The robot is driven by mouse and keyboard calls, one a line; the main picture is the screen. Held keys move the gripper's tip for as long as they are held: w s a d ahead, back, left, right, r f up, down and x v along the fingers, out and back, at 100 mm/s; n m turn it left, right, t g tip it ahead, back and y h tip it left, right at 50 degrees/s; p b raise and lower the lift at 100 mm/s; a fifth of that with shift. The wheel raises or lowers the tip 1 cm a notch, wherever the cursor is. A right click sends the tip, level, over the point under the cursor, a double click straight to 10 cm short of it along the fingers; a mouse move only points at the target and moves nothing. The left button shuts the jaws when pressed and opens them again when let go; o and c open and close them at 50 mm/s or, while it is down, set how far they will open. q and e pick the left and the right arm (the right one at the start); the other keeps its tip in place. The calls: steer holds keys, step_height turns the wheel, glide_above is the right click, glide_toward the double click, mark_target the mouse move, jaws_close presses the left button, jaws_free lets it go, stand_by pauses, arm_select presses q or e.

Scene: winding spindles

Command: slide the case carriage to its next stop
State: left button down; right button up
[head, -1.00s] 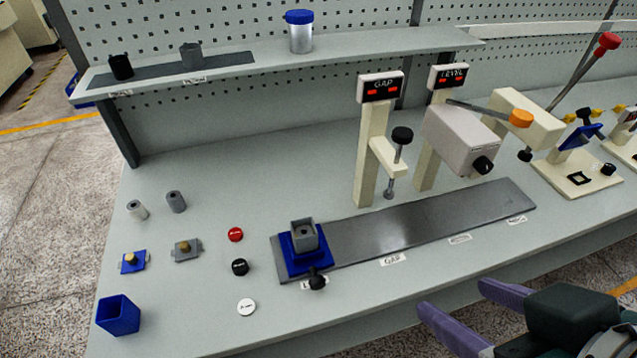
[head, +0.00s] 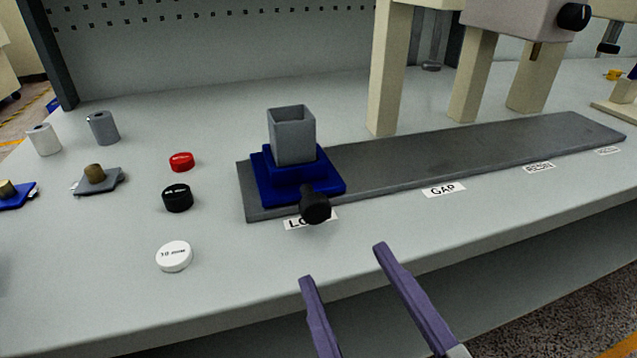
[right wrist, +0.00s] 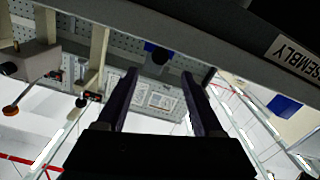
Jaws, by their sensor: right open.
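The case carriage is a blue block (head: 268,184) with a grey open-topped square case (head: 292,138) standing in it. It sits at the left end of the dark grey track (head: 450,160), beside a partly covered label. A black knob (head: 315,204) sticks out of its front. My right gripper (head: 341,262) is open and empty, in front of the bench edge and short of the knob. In the right wrist view the open fingers (right wrist: 160,75) point toward a dark round knob (right wrist: 160,56) on a blue part, apart from it. My left gripper is not in view.
A GAP label (head: 443,189) and further labels lie along the track's front edge. Cream posts (head: 387,70) stand behind the track. Red (head: 181,162), black (head: 177,198) and white (head: 174,256) discs lie to the left. The track right of the carriage is clear.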

mark_target(318, 215)
steer(key=b+x, duration=0.1)
steer(key=x, duration=0.9)
steer(key=shift+b, duration=0.35)
steer(key=shift+s, duration=0.1)
jaws_close()
stand_by(0.8)
